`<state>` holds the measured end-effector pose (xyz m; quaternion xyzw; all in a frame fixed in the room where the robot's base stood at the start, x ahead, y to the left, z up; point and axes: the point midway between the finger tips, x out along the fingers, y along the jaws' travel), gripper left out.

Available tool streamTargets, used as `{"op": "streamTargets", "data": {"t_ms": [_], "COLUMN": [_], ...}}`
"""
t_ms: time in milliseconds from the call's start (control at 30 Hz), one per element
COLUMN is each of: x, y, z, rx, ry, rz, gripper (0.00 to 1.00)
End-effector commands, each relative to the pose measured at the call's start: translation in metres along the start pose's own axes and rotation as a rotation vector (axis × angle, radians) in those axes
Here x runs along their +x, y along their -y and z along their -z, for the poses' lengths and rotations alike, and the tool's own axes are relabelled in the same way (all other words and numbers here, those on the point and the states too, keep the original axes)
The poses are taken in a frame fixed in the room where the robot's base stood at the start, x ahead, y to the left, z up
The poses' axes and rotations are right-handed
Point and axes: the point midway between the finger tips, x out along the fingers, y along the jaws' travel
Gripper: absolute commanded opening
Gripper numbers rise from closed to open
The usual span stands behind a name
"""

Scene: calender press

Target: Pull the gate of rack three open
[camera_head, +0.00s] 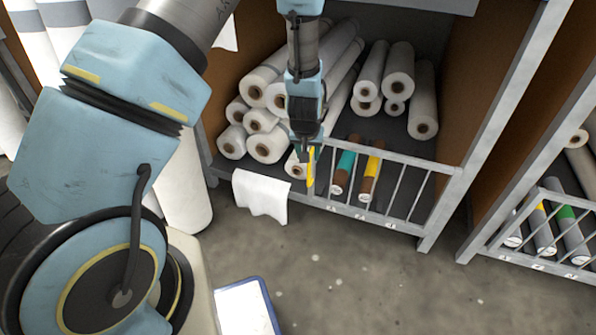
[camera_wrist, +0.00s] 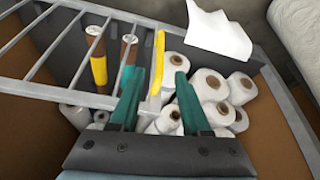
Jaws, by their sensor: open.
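The barred grey gate (camera_head: 410,192) stands across the lower right front of the middle rack, in line with its front edge. An upright yellow handle (camera_head: 311,168) is at the gate's left end. My gripper (camera_head: 305,150) is at this handle, pointing down. In the wrist view the gate's bars (camera_wrist: 62,47) run to the left, and the yellow handle (camera_wrist: 158,62) lies between my two teal fingers (camera_wrist: 156,80). The fingers are open, with a gap to the handle visible on both sides. The gate's number marks are too small to read surely.
White rolls (camera_head: 268,148) are stacked left in the rack. Brown rolls with teal and yellow bands (camera_head: 371,172) stand behind the gate. A white cloth (camera_head: 260,194) hangs over the front rail. Another gated rack (camera_head: 545,262) is at right. Floor (camera_head: 370,275) in front is clear.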

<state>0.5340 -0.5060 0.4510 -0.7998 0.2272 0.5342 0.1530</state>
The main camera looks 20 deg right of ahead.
Motion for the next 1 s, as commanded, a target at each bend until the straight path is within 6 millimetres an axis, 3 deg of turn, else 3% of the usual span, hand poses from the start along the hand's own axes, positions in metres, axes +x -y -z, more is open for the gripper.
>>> {"op": "streamTargets", "data": {"t_ms": [600, 1000], "x": [0.095, 0.105], "y": [0.001, 0.001], "z": [0.000, 0.001], "rx": [-0.001, -0.001], "ry": [0.000, 0.000], "rz": [0.000, 0.000], "gripper": [0.47, 0.47]}}
